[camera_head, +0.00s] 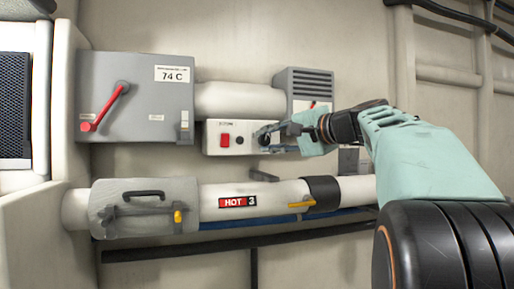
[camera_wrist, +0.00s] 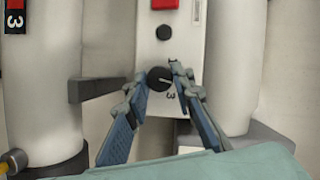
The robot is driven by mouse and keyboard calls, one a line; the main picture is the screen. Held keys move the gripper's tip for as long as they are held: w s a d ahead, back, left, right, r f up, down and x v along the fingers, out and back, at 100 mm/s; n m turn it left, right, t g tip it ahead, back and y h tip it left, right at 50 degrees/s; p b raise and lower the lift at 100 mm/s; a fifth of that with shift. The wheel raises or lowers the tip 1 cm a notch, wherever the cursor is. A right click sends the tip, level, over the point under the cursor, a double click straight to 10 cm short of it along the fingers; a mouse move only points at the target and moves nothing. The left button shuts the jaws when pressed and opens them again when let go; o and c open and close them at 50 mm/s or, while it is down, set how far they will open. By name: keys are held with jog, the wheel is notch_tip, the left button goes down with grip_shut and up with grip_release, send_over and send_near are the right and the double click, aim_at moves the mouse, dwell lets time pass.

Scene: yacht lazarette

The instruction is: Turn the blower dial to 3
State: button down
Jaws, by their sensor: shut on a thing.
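The blower dial (camera_wrist: 159,78) is a small round black knob on a white control box (camera_wrist: 178,60). A pale mark shows on its face; I cannot tell exactly which number it points at. A printed "3" (camera_wrist: 171,95) is beside the dial, turned sideways in the wrist view. My gripper (camera_wrist: 161,76) is shut on the dial, one finger on each side. In the head view my gripper (camera_head: 266,137) reaches in from the right to the right part of the box (camera_head: 213,150), and its fingers partly hide the dial and its markings.
A red rocker switch (camera_head: 225,140) and a dark round button (camera_head: 240,140) are left of the dial. A grey box with a red lever (camera_head: 105,107) stands further left. A pipe marked HOT 3 (camera_head: 280,192) with a yellow handle (camera_head: 302,204) runs below.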

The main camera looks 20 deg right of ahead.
jog(key=m+b, duration=0.1)
jog(key=m+t+b, duration=0.1)
jog(key=m, duration=0.1)
jog(key=m+y+b, duration=0.1)
jog(key=m, duration=0.1)
jog(key=shift+f+t+b, duration=0.35)
jog(key=shift+t, duration=0.05)
jog(key=shift+r+m+t+b, duration=0.1)
jog(key=shift+m+t+b, duration=0.9)
jog(key=shift+m, duration=1)
jog(key=shift+b, duration=0.3)
jog(key=c, duration=1.7)
grip_release()
jog(key=shift+o, duration=0.2)
jog(key=v, duration=0.7)
jog(key=shift+s, duration=0.25)
